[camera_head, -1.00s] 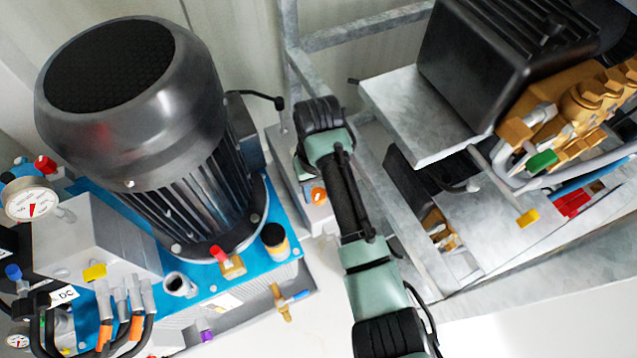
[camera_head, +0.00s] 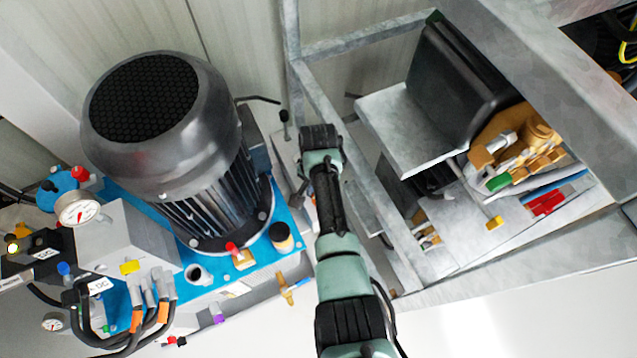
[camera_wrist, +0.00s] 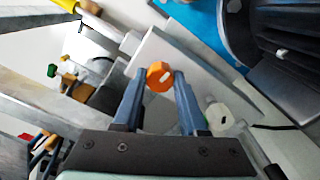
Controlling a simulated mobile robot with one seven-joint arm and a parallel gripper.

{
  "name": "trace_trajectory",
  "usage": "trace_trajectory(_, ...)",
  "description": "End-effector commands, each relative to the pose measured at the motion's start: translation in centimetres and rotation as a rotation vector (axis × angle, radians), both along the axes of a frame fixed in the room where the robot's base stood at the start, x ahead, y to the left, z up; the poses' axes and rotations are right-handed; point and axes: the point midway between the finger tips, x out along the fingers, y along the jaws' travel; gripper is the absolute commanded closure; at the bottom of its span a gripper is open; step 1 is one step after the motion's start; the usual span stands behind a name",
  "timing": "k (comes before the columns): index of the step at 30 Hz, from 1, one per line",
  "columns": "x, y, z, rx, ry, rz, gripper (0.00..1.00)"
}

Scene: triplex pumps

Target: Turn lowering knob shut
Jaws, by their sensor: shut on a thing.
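An orange knob (camera_wrist: 158,79) with a pale mark on its face sits between the tips of my gripper's two blue fingers in the wrist view. My gripper (camera_wrist: 160,73) is shut on this knob, a finger on each side. The knob appears to be on a light grey block (camera_wrist: 182,62), and I take it for the lowering knob. In the head view my arm (camera_head: 330,205) reaches toward the gap between the big motor and the metal frame. It hides the knob and my fingers there.
The large dark motor (camera_head: 165,130) stands on a blue plate (camera_head: 215,275) left of my arm. A grey metal frame (camera_head: 345,125) with a second pump unit (camera_head: 520,140) is close on the right. A gauge (camera_head: 77,209) and hoses are at the far left.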

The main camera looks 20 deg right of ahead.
Motion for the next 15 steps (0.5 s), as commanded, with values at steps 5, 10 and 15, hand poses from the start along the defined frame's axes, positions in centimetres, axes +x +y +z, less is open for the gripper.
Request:
trace_trajectory(5, 0.11, 0.01, 0.29, -0.001, -0.002, -0.168, 1.0)
trace_trajectory(10, 0.1, -0.02, 0.25, -0.001, -0.002, -0.33, 1.0)
trace_trajectory(15, 0.08, -0.03, 0.2, -0.001, -0.001, -0.492, 1.0)
